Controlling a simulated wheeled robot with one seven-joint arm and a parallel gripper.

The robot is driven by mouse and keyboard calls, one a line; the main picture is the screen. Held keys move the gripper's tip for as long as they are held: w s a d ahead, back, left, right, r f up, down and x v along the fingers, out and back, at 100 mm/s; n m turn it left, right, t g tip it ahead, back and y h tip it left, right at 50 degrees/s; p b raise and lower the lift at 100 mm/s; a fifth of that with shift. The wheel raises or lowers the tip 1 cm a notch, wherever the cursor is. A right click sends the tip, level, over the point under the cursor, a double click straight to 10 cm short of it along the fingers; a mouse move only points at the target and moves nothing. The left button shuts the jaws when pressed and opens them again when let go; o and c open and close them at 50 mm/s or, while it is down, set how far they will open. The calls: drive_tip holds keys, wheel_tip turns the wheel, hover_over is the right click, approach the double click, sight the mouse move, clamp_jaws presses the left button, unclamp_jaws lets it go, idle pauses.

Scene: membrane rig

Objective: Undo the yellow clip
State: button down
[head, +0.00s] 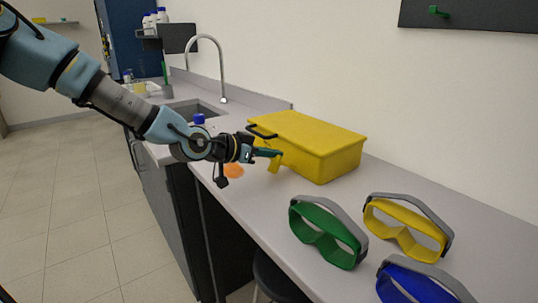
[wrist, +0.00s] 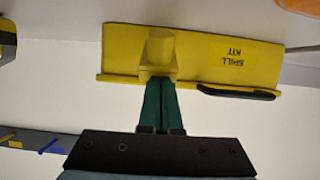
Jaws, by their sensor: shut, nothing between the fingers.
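A yellow box (head: 318,152) marked SPILL KIT stands on the counter; in the wrist view it appears upside down (wrist: 215,60). The yellow clip (wrist: 160,47) is on its front face, and shows in the head view (head: 275,164) just below my fingertips. I cannot tell whether the clip is fastened. My gripper (head: 278,153) is shut and empty, its green fingers (wrist: 158,82) pointing at the clip. The fingertips reach the clip's edge in the wrist view; whether they touch it is unclear. A black handle (wrist: 237,92) is beside the clip.
Green goggles (head: 327,238), yellow goggles (head: 408,228) and blue goggles (head: 420,284) lie on the counter, right of my gripper. An orange object (head: 234,171) is below my wrist. A blue-capped bottle (head: 199,119) and a tap (head: 222,70) stand behind my arm.

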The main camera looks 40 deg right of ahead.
sight(277, 160)
drive_tip(key=r, duration=0.1)
drive_tip(key=d+r+p, duration=0.1)
drive_tip(key=r, duration=0.1)
drive_tip(key=shift+s+d+r, duration=0.1)
drive_tip(key=shift+d+r, duration=0.05)
drive_tip(key=shift+d, duration=0.05)
drive_tip(key=a, duration=0.3)
drive_tip(key=a+f+b, duration=0.1)
drive_tip(key=a, duration=0.2)
drive_tip(key=a+f+b, duration=0.1)
drive_tip(key=a, duration=0.3)
drive_tip(key=shift+w, duration=0.35)
drive_tip(key=shift+a, duration=0.1)
